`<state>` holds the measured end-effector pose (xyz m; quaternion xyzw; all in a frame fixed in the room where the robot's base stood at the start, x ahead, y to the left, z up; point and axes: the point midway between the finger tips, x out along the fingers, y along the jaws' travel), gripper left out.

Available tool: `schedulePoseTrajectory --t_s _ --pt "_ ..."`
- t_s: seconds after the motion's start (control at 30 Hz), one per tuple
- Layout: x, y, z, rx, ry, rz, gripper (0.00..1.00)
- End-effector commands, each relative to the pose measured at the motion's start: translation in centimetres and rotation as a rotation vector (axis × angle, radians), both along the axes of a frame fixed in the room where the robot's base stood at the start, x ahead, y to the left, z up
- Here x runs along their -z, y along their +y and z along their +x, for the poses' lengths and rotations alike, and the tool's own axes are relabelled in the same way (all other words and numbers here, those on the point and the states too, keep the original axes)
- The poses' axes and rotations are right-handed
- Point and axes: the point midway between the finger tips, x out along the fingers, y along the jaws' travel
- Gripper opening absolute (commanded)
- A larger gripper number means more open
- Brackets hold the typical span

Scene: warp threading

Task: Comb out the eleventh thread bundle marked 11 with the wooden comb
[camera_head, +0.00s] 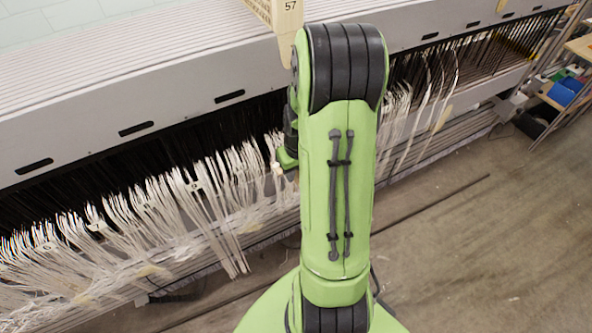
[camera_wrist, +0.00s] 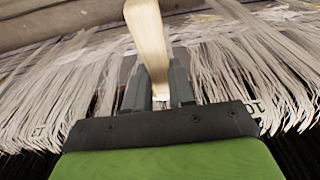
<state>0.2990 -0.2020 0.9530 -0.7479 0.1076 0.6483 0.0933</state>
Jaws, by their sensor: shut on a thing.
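The pale wooden comb (camera_wrist: 148,32) is between the two dark fingers of my gripper (camera_wrist: 154,75) in the wrist view, and they are shut on it. It extends from the fingers to the top edge of the view. White thread bundles (camera_wrist: 235,62) hang on both sides of the comb. A small white tag reading 10 (camera_wrist: 257,106) shows right of my gripper. Another tag (camera_wrist: 39,130) at the left is too small to read surely. In the head view the white bundles (camera_head: 180,208) hang in a long row, and my arm hides most of my gripper and the comb.
The long grey machine housing (camera_head: 90,75) runs behind the threads. A beige piece marked 57 (camera_head: 287,18) is at the top, close to my arm. Shelving with blue bins (camera_head: 568,90) stands at the far right. The concrete floor (camera_head: 480,240) at the right is clear.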

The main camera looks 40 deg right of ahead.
Motion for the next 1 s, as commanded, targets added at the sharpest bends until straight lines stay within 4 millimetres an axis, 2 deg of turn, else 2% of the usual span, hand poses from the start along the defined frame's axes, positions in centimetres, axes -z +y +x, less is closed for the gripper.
schedulePoseTrajectory --t_s 0.57,1.0 --pt "0.0 -0.4 1.3 0.0 0.0 0.0 0.0" --pt "0.0 -0.4 1.4 0.0 -0.001 0.0 0.0"
